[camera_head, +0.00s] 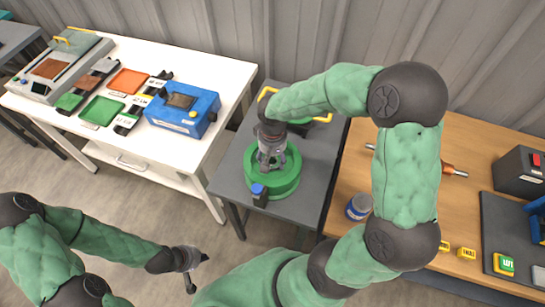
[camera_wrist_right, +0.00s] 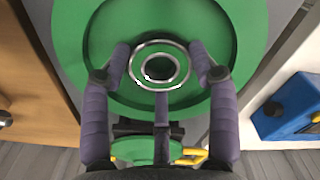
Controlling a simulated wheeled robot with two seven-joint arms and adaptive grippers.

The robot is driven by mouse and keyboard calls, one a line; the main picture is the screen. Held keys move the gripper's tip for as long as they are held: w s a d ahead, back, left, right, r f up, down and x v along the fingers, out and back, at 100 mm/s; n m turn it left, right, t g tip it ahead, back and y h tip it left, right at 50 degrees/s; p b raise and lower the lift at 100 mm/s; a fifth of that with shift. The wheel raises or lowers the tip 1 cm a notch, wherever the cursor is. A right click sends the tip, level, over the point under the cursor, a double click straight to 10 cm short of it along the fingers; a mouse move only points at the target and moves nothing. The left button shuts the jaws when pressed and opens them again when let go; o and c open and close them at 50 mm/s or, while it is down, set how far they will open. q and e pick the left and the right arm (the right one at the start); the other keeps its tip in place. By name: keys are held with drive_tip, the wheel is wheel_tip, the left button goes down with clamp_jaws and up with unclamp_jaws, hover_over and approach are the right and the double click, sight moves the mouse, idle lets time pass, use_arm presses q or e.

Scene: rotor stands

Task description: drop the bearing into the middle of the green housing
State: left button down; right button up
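The green housing (camera_head: 288,183) is a round ring-shaped body on the dark grey table. Its recess also shows in the right wrist view (camera_wrist_right: 100,55). My right gripper (camera_head: 268,160) points down over it. In the head view my gripper hides the bearing. My left gripper (camera_head: 198,270) is empty, fingers apart, over the floor at lower left.
A small blue-topped part (camera_head: 259,193) stands at the housing's front edge. A green, yellow-handled object (camera_head: 322,117) is behind. The white table (camera_head: 215,72) on the left carries trays and a blue box (camera_head: 183,108). The wooden table (camera_head: 475,212) on the right holds a blue can (camera_head: 359,206).

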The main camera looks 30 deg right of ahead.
drive_tip(key=o, duration=0.3)
drive_tip(key=shift+f, duration=0.15)
drive_tip(key=shift+r+p, duration=0.45)
drive_tip(key=shift+r, duration=0.1)
wheel_tip(320, 180, up, 12)
drive_tip(key=p, duration=0.2)
drive_tip(key=shift+r+p, duration=0.15)
drive_tip(key=shift+p, duration=0.25)
